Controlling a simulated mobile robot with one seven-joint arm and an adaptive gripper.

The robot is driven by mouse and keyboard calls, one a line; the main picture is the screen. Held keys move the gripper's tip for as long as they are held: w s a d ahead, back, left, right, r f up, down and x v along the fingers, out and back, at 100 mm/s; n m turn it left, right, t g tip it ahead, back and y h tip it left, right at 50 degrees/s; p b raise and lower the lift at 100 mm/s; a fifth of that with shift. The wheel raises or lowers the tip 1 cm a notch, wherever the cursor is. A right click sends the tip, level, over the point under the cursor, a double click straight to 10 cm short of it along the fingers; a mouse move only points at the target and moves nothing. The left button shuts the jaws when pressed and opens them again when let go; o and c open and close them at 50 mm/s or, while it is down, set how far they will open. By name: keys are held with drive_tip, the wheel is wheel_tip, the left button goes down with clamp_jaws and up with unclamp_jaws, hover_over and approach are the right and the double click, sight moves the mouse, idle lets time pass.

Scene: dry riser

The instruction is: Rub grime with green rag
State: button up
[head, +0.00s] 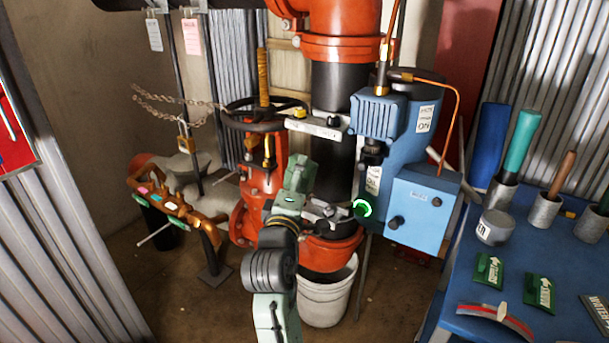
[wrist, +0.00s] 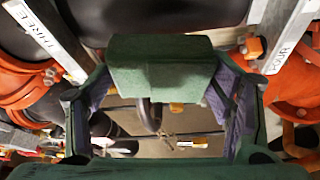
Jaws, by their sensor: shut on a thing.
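My gripper (wrist: 162,82) is shut on the green rag (wrist: 160,62), a folded dark green block between the two fingers in the wrist view. In the head view my gripper (head: 302,172) is in front of the black pipe section (head: 333,155), between two pale clamp bars. The wrist view shows the black pipe (wrist: 180,14) just beyond the rag. I cannot tell whether the rag touches it. No grime can be made out; the rag and gripper hide part of the pipe.
Bars marked THREE (wrist: 45,38) and FOUR (wrist: 290,38) flank the gripper. A blue control box (head: 420,208) stands to the right, a red handwheel valve (head: 262,190) to the left. A white bucket (head: 326,295) is below. A blue table (head: 470,268) holds cups and green packets.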

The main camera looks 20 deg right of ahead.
drive_tip(key=shift+s+a, duration=0.2)
drive_tip(key=shift+a, duration=0.05)
drive_tip(key=shift+s+a, duration=0.9)
drive_tip(key=shift+a, duration=0.25)
